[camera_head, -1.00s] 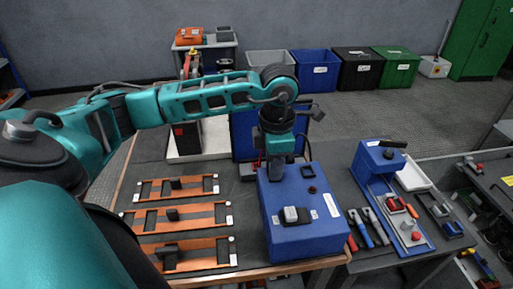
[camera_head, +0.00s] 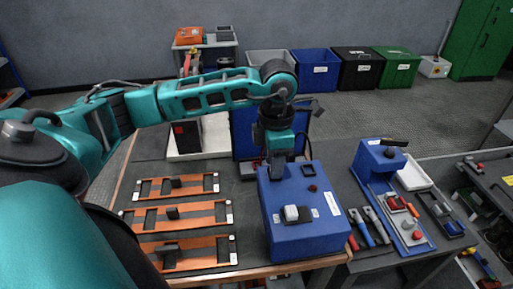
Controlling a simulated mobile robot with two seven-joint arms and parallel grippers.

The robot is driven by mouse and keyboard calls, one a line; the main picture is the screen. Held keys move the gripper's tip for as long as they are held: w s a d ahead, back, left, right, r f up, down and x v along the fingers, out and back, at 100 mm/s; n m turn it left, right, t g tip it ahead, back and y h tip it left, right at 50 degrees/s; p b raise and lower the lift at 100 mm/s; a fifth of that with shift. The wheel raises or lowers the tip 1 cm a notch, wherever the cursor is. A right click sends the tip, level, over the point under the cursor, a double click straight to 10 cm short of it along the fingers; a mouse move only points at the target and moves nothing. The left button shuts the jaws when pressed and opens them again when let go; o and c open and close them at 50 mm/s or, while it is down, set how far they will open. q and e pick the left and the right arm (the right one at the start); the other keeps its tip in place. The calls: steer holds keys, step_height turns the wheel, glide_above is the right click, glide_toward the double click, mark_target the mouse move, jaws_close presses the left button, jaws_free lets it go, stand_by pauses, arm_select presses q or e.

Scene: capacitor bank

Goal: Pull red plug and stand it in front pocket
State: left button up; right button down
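A blue box (camera_head: 305,240) stands at the front of the table, with a white block on a dark plate (camera_head: 291,213) and a small dark red round piece (camera_head: 312,188) on its top. My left gripper (camera_head: 277,178) points down at the box's back left part. Its fingers are small and dark here, and I cannot tell whether they are apart or hold anything. I cannot make out a red plug clearly; the gripper may hide it. No front pocket shows clearly. My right gripper is not in view.
Orange frames (camera_head: 180,215) with black blocks lie left of the box. Right of it are hand tools (camera_head: 370,228) and a blue stand (camera_head: 375,160) with small parts. A blue panel (camera_head: 243,135) stands behind my wrist.

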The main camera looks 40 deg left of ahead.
arm_select(q)
steer(key=shift+s+d+f+g, duration=0.3)
steer(key=shift+s+d+f, duration=0.15)
steer(key=shift+f, duration=0.25)
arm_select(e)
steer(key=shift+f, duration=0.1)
arm_select(q)
step_height(320, 180, up, 14)
steer(key=p, duration=0.2)
steer(key=shift+w+a+r, duration=0.15)
steer(key=shift+w+a, duration=0.15)
steer(key=shift+a, duration=0.1)
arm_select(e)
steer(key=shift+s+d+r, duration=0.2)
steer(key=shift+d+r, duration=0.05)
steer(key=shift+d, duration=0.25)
arm_select(q)
steer(key=shift+s, duration=0.1)
